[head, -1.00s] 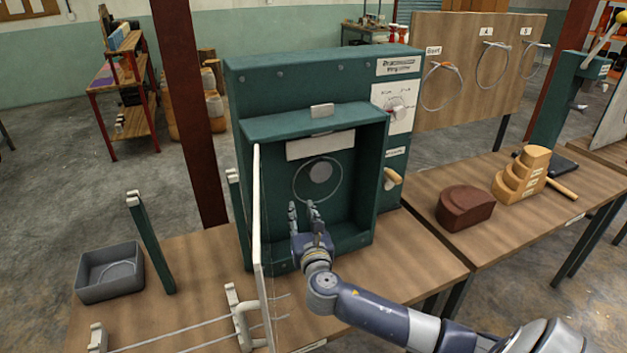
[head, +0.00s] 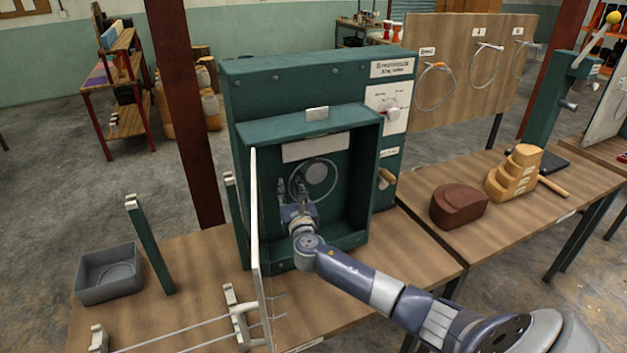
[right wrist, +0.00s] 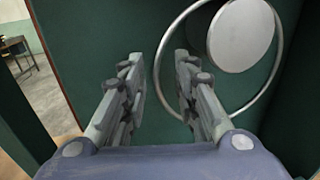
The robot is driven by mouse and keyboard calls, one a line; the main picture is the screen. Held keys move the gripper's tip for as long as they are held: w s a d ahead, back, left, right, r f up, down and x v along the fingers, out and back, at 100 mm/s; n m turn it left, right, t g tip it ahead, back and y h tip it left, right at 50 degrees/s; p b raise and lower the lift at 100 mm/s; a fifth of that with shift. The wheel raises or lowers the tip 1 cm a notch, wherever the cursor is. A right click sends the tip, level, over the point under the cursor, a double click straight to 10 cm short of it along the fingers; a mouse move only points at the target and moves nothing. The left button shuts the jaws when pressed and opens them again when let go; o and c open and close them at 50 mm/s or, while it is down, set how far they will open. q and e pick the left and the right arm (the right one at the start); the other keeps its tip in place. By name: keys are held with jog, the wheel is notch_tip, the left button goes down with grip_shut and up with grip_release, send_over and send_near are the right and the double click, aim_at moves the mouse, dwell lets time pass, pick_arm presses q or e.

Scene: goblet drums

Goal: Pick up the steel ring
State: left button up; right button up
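The thin steel ring (head: 340,178) is inside the open green cabinet (head: 300,126), around a round pale disc (head: 317,173) at the back wall. In the right wrist view the ring (right wrist: 271,82) circles the disc (right wrist: 241,35) without touching it at the visible sides. My right gripper (head: 293,183) reaches into the cabinet at the ring's left side. Its fingers (right wrist: 156,62) are open, and the ring's left rim shows in the gap between them. I cannot tell how far the rim lies beyond the fingertips. My left gripper is not in view.
A clear door panel (head: 254,210) stands open at the cabinet's left edge. A grey tray (head: 108,274), a green post (head: 150,243) and metal rails (head: 180,332) are to the left. A board (head: 450,75) with hanging hoops and brown blocks (head: 458,207) are to the right.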

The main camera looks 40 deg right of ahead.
jog(key=shift+w+d, duration=0.25)
jog(key=shift+w, duration=0.25)
jog(key=shift+c, duration=0.3)
grip_shut()
jog(key=shift+r, duration=0.1)
